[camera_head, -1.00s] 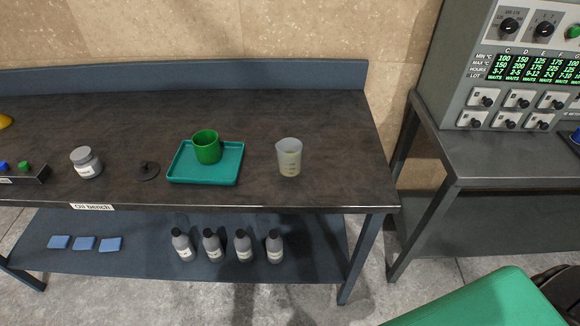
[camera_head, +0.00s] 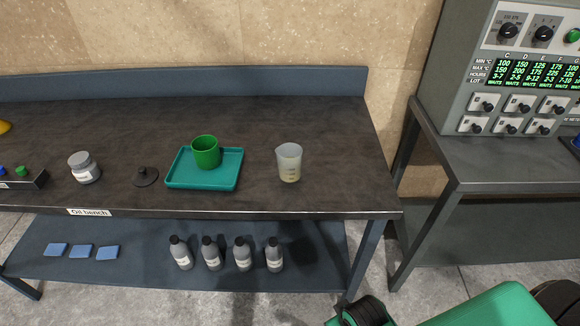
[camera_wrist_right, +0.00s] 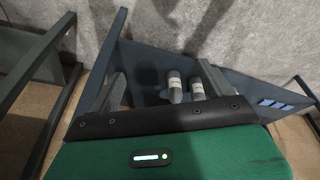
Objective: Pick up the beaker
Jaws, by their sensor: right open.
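The beaker (camera_head: 289,163) is a clear, spouted cup with markings and a pale yellowish lower part. It stands upright on the dark oil bench (camera_head: 330,185), to the right of a teal tray, in the head view. My right arm shows at the bottom right of the head view, well below and apart from the beaker. In the right wrist view my right gripper (camera_wrist_right: 160,78) has its two fingers apart with nothing held between them. The beaker is not seen in that view. My left gripper is not in view.
The teal tray (camera_head: 205,183) holds a green cup (camera_head: 206,152). Several bottles (camera_head: 242,254) and blue pads (camera_head: 81,251) are on the lower shelf. The bench right of the beaker is clear.

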